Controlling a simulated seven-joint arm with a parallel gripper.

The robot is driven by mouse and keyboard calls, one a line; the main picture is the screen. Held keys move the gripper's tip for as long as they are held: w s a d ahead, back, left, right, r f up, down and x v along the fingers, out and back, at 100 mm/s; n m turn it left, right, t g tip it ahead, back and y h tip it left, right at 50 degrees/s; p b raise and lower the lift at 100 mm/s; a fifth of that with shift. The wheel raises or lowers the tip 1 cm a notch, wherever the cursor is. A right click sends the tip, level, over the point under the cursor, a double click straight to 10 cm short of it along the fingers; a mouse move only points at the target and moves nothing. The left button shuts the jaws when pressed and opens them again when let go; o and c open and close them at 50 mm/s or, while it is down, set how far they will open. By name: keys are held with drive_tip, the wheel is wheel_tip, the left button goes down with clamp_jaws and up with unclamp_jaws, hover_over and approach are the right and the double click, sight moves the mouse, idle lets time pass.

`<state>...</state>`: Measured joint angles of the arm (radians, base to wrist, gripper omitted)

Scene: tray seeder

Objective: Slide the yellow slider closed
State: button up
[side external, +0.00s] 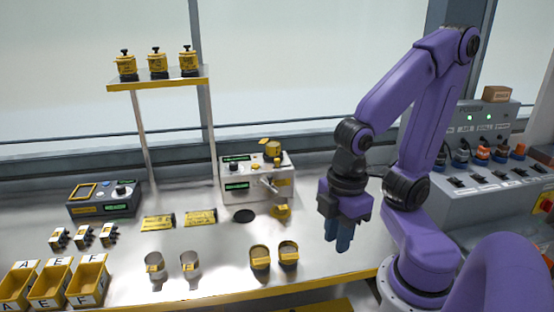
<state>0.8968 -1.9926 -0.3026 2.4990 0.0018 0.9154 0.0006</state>
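A pale grey seeder unit (237,197) stands at the middle of the table, with dark green displays and a metal lever on its front. A yellow cup-like part (273,149) sits on its top, with a small yellow flap beside it. A yellow block (281,211) is low at its front right corner. I cannot tell which of these yellow parts is the slider, or how far it is open. My gripper (337,236) points down with its blue fingers, right of the unit and apart from it. The fingers look close together, with nothing seen between them; their gap is unclear.
Two yellow-topped cups (260,258) and two clear cups (190,265) stand in front. Yellow bins (88,281) are at the left. A shelf (157,84) holds several yellow canisters. A control panel (480,175) stands at the right. Bare table lies between the unit and my gripper.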

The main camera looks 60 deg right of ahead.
drive_tip(key=shift+o, duration=1.4)
drive_tip(key=w+a+r+m, duration=0.1)
drive_tip(key=w+r+m, duration=0.1)
drive_tip(key=w, duration=0.3)
drive_tip(key=shift+w+a, duration=0.2)
drive_tip(key=shift+a, duration=0.2)
drive_tip(key=w+d+r+m, duration=0.2)
drive_tip(key=w+m, duration=0.1)
drive_tip(key=w, duration=0.4)
drive_tip(key=w+d+r+m, duration=0.2)
drive_tip(key=w+d, duration=0.1)
drive_tip(key=w, duration=0.5)
drive_tip(key=w+d+r+m, duration=0.2)
drive_tip(key=w+m, duration=0.1)
drive_tip(key=w, duration=0.4)
drive_tip(key=r+m, duration=0.1)
drive_tip(key=m, duration=0.8)
hover_over(278, 159)
wheel_tip(278, 159, down, 17)
drive_tip(key=shift+w+f, duration=0.1)
drive_tip(key=shift+w, duration=0.05)
clamp_jaws()
